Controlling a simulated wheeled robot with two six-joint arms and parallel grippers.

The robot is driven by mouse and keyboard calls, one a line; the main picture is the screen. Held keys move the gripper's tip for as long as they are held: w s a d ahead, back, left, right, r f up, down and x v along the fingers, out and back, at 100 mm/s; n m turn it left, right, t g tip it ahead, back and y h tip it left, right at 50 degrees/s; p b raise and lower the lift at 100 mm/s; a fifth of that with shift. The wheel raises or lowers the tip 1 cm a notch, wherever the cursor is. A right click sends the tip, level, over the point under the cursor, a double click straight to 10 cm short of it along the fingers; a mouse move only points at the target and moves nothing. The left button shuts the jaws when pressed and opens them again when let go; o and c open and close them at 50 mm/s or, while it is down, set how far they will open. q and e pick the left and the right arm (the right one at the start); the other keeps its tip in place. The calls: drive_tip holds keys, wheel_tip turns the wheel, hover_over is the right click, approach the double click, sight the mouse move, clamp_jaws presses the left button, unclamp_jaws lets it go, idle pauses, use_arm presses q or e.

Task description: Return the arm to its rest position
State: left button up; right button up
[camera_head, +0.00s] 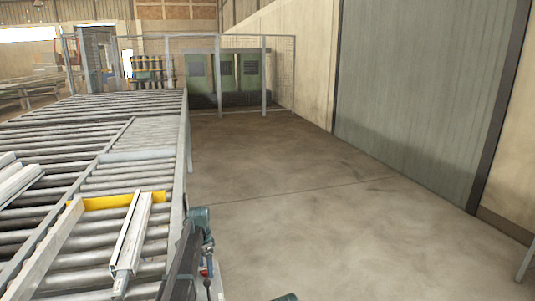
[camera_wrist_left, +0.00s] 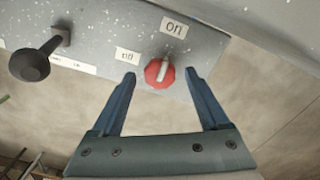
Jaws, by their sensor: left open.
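My left gripper (camera_head: 207,262) is small at the bottom centre of the head view, beside the right edge of the roller table. In the left wrist view my left gripper (camera_wrist_left: 160,76) is open and empty. Its two blue fingers point at a red rotary knob (camera_wrist_left: 153,74) on a grey speckled panel (camera_wrist_left: 100,22). The knob shows between the fingertips with a gap on each side, and its pale pointer is towards the "on" label (camera_wrist_left: 174,27). The "off" label (camera_wrist_left: 127,56) is to its left.
A black-knobbed lever (camera_wrist_left: 30,66) sticks out of the panel left of the red knob. The roller table (camera_head: 110,170) carries metal profiles (camera_head: 133,235) and a yellow bar (camera_head: 115,201). The concrete floor (camera_head: 290,190) to the right is clear. A mesh fence (camera_head: 219,75) stands behind.

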use_arm(q)
drive_tip(key=shift+n, duration=1.6)
drive_tip(key=shift+s, duration=0.1)
